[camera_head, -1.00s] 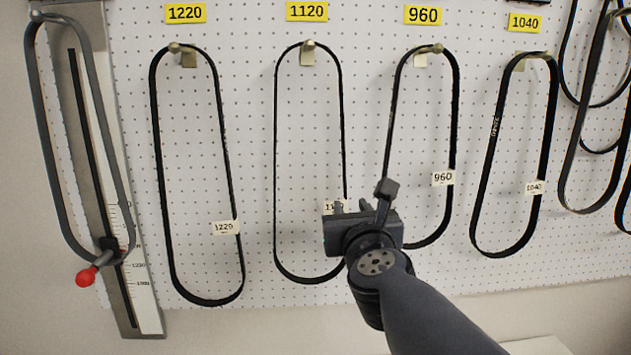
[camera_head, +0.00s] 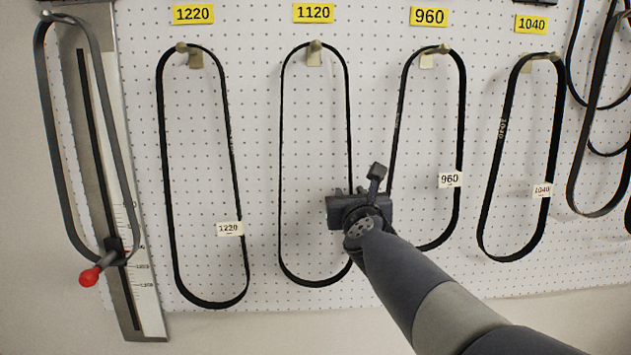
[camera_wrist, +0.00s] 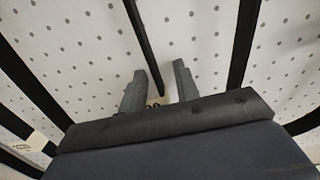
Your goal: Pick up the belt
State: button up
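Black belts hang in loops on pegs on a white pegboard: one under the 1220 sign (camera_head: 164,130), one under the 1120 sign (camera_head: 281,130), one under 960 (camera_head: 462,120) and one under 1040 (camera_head: 505,130). A grey belt (camera_head: 52,140) is stretched on the measuring gauge at the left. My gripper (camera_head: 350,190) is at the lower right strand of the 1120 belt and hides that belt's tag. In the wrist view, my gripper (camera_wrist: 160,70) has its fingers apart, with a belt strand (camera_wrist: 142,42) running down between them. Contact cannot be told.
The 960 belt's left strand passes close to my gripper on the right. The gauge (camera_head: 135,250) has a scale and a red-knobbed handle (camera_head: 90,277). More belts (camera_head: 590,130) hang at the far right. Bare pegboard (camera_head: 262,200) lies between the 1220 and 1120 belts.

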jog(key=shift+c, duration=0.3)
grip_shut()
jog(key=shift+r, duration=0.15)
dwell(0.3)
